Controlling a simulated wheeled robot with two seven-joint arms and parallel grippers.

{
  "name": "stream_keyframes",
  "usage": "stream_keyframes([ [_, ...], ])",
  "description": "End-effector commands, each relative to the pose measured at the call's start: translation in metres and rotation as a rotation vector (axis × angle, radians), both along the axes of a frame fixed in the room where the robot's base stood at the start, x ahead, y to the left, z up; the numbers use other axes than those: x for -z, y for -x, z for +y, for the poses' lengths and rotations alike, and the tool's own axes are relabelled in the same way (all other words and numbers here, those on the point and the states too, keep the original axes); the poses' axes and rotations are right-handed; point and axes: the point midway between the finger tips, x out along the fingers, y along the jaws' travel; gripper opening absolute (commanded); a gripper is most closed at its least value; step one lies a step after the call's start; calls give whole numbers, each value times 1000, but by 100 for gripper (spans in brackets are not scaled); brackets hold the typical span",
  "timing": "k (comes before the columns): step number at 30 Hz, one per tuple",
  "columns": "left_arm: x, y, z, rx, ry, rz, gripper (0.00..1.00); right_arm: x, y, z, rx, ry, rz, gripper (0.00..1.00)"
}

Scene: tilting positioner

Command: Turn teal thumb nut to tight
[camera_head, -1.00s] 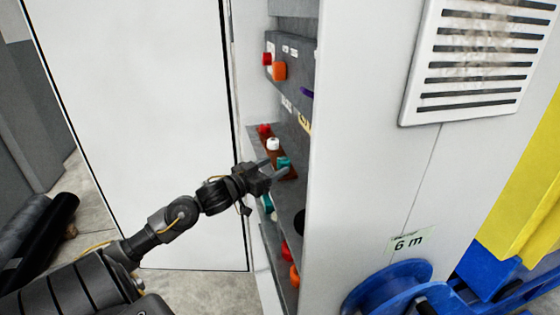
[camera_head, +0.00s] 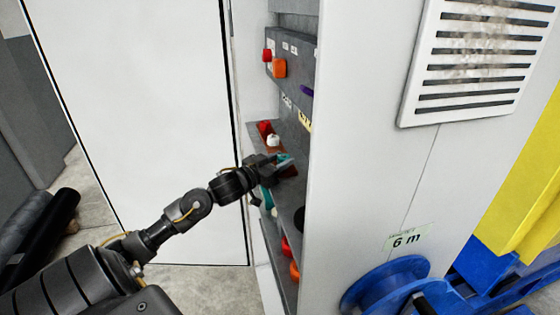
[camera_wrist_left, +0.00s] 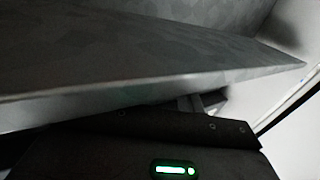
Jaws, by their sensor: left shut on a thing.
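The teal thumb nut (camera_head: 284,160) sits on a brown base (camera_head: 290,171) on the sloped grey panel inside the open cabinet, in the head view. My left gripper (camera_head: 280,166) reaches in from the left and is shut on the teal nut, its fingers covering much of it. In the left wrist view a grey panel edge (camera_wrist_left: 150,85) fills most of the picture, with part of my dark gripper body below it; the nut and fingertips are not visible there. My right gripper is not in view.
A red knob (camera_head: 264,128) and a white knob (camera_head: 273,140) stand just behind the nut. An orange knob (camera_head: 279,68) is on the upper panel. The cabinet side wall (camera_head: 345,180) closes off the right. The white door (camera_head: 140,120) stands at the left.

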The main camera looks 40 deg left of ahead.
Motion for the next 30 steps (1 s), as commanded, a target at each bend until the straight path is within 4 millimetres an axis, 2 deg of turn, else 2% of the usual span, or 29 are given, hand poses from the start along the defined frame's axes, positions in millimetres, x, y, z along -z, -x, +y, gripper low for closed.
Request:
stream_keyframes([
  [10,-1,0,2,60,-1,1,15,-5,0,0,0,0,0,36],
  [18,0,-1,6,254,-1,1,15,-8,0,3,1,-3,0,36],
  [23,2,-3,9,402,-2,-1,15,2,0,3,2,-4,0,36],
  [30,3,-5,12,622,-2,-3,15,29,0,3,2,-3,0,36],
])
